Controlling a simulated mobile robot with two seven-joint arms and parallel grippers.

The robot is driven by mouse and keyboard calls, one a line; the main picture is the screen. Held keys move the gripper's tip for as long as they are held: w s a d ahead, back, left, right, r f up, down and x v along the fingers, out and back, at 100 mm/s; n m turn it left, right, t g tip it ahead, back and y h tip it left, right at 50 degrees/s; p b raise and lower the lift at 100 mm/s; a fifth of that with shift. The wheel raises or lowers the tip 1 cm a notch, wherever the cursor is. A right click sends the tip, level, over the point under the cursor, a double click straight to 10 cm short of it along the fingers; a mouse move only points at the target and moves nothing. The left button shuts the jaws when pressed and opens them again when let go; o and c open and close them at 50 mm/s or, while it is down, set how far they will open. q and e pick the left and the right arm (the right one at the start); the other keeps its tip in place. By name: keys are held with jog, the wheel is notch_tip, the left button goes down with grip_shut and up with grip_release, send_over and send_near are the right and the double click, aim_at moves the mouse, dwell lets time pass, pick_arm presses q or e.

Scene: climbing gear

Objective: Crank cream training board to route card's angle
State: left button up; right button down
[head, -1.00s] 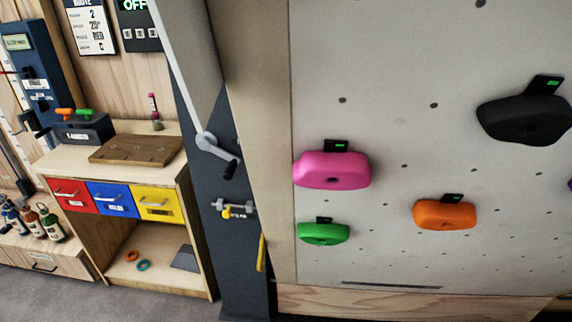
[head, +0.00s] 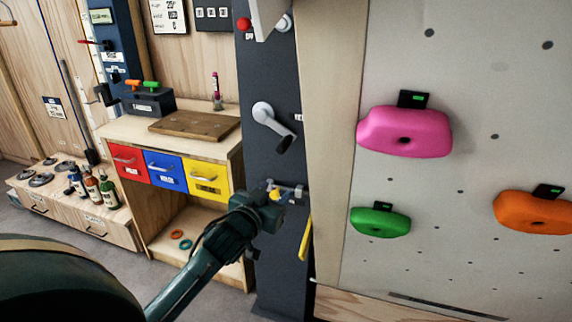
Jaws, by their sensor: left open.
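The cream training board (head: 465,75) fills the right side, carrying pink, green, orange holds. A dark post (head: 262,75) stands left of its wooden edge. On the post is a grey crank (head: 262,112) with a black handle, its arm pointing down and right. Below it is a metal bolt with a yellow part (head: 278,194). My left gripper (head: 275,202) is open at this bolt, below the crank handle; I cannot tell whether it touches the bolt. The route card (head: 170,15) hangs on the back wall, cut off at the top, its text unreadable. My right gripper is out of view.
A red button (head: 243,24) sits high on the post. A yellow strip (head: 305,240) hangs below the bolt. Left of the post stands a wooden cabinet (head: 225,150) with red, blue and yellow drawers. Bottles (head: 92,188) stand on a low bench further left.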

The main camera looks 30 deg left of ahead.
pick_arm(q)
jog(key=n+t+y, duration=0.1)
send_near(285, 144)
jog(key=w+a, duration=0.1)
jog(key=w, duration=0.3)
jog(key=w+a+f, duration=0.1)
jog(key=w, duration=0.3)
jog(key=w+a, duration=0.1)
jog(key=w, duration=0.3)
jog(key=shift+a+f, duration=0.1)
jog(key=shift+f, duration=0.15)
jog(key=shift+s, duration=0.1)
grip_shut()
